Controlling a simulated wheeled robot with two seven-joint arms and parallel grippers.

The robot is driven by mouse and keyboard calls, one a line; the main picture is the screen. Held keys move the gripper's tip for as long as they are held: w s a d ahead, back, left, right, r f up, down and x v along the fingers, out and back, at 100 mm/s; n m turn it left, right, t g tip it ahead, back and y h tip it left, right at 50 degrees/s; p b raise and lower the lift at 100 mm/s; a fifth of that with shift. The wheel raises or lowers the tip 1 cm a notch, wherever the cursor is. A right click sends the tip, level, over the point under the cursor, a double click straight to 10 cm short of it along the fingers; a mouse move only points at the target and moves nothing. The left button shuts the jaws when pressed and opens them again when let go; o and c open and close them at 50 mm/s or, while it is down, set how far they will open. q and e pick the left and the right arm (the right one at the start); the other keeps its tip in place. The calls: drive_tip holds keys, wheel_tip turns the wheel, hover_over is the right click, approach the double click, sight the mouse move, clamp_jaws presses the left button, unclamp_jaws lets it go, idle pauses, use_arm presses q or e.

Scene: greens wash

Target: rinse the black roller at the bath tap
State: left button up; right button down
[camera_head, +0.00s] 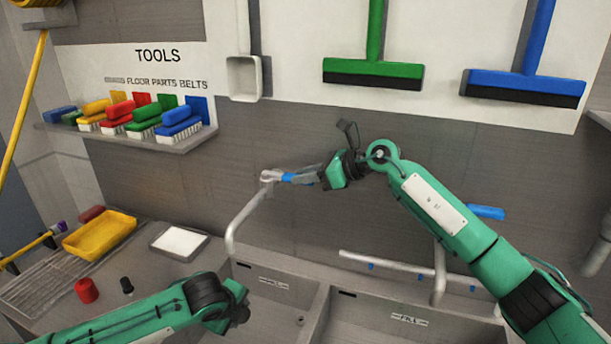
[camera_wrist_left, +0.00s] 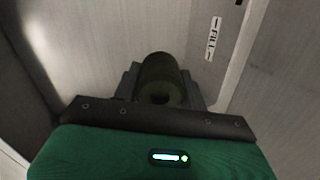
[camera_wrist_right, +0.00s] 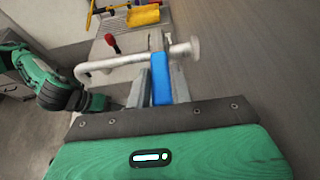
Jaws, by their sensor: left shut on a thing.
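My left gripper (camera_head: 236,318) reaches down at the sink's left basin. In the left wrist view its fingers (camera_wrist_left: 160,95) are shut on a dark, hollow-ended cylinder, the black roller (camera_wrist_left: 160,72). The roller is hidden in the head view. My right gripper (camera_head: 322,178) is at the blue lever (camera_head: 298,178) of the bath tap (camera_head: 245,215). In the right wrist view the blue lever (camera_wrist_right: 160,85) lies between its two fingers; whether they press on it is unclear. No water shows from the tap.
A second basin (camera_head: 375,325) and pipe (camera_head: 388,263) are at right. Brushes (camera_head: 178,122) sit on a wall shelf.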

drive_tip(key=shift+s+a+m+t+h, duration=0.15)
drive_tip(key=shift+s+m+t+h, duration=0.15)
drive_tip(key=shift+s+m+t, duration=0.3)
drive_tip(key=shift+s+a+m+t+h, duration=0.45)
drive_tip(key=shift+s+m+t, duration=0.15)
drive_tip(key=shift+m+t, duration=0.35)
drive_tip(key=c, duration=1.2)
unclamp_jaws()
drive_tip(key=shift+c, duration=0.2)
drive_tip(key=v, duration=1.2)
